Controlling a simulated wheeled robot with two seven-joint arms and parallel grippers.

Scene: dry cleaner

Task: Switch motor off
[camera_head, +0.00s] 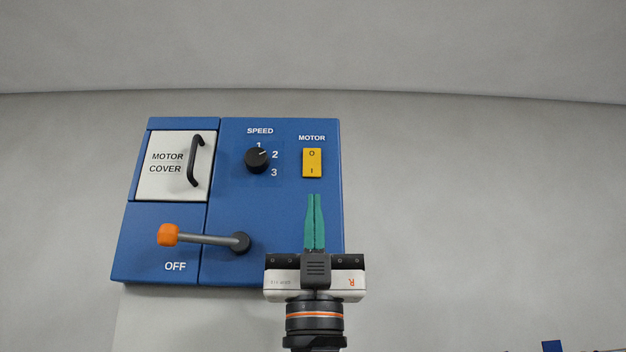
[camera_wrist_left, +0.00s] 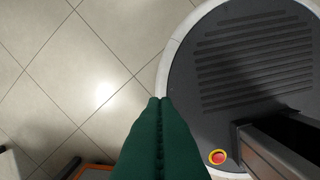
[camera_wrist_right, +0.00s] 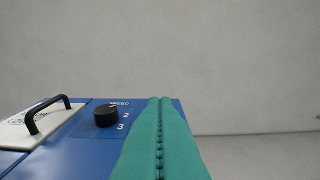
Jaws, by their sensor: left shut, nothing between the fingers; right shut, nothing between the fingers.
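The yellow motor switch (camera_head: 312,163) sits at the upper right of the blue control panel (camera_head: 275,210), under the word MOTOR. It carries an O at its top and an I at its bottom; I cannot tell which side is pressed in. My right gripper (camera_head: 314,197) is shut and empty, its green fingertips pointing up just below the switch in the head view. In the right wrist view its fingers (camera_wrist_right: 160,100) hide the switch. My left gripper (camera_wrist_left: 160,100) is shut and empty, low above the floor beside my base, and out of the head view.
A black speed knob (camera_head: 257,160) is left of the switch. A white motor cover (camera_head: 174,165) with a black handle is at the upper left. A grey lever with an orange knob (camera_head: 168,235) points left beside OFF. The wall right of the panel is bare.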

